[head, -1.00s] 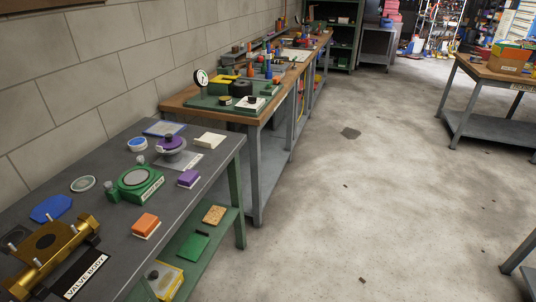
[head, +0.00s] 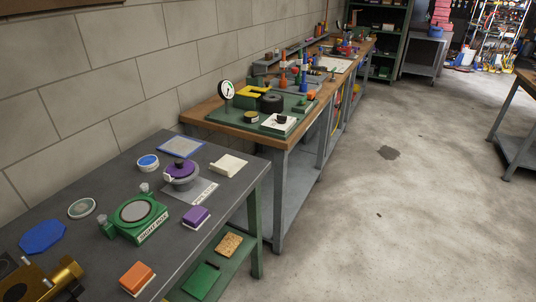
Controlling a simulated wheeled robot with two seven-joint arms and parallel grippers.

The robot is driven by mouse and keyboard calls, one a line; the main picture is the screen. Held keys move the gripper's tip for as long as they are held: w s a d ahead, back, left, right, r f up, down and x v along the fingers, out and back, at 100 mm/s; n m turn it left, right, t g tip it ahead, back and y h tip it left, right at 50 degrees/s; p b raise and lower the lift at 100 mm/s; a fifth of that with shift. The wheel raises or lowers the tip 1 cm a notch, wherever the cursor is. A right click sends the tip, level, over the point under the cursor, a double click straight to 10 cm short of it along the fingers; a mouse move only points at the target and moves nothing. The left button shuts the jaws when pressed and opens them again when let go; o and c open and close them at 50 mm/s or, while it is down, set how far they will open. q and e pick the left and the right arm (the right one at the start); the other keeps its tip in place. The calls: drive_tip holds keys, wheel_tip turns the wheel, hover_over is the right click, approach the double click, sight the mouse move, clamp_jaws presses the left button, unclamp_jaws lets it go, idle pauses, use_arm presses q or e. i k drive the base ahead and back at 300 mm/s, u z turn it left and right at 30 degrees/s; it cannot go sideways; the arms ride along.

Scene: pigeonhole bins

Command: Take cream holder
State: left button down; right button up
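A cream-coloured block (head: 229,165), the only cream item on the near dark bench (head: 112,187), lies flat close to the bench's far right corner. I cannot tell for certain that it is the cream holder. Nothing rests on it. A grey and purple round part (head: 180,173) on a labelled plate stands to its left and nearer. Neither of my grippers is in view.
A green labelled fixture (head: 135,213), a purple block (head: 196,216), an orange block (head: 137,278) and a brass part (head: 45,281) share the bench. A wooden-topped bench (head: 207,106) with tools stands behind. Open concrete floor (head: 400,220) lies to the right.

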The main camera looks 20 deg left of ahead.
sight(228, 165)
drive_tip(key=u, duration=0.45)
drive_tip(key=i, duration=1.05)
drive_tip(key=u, duration=0.85)
drive_tip(key=k, duration=0.35)
drive_tip(key=z, duration=0.8)
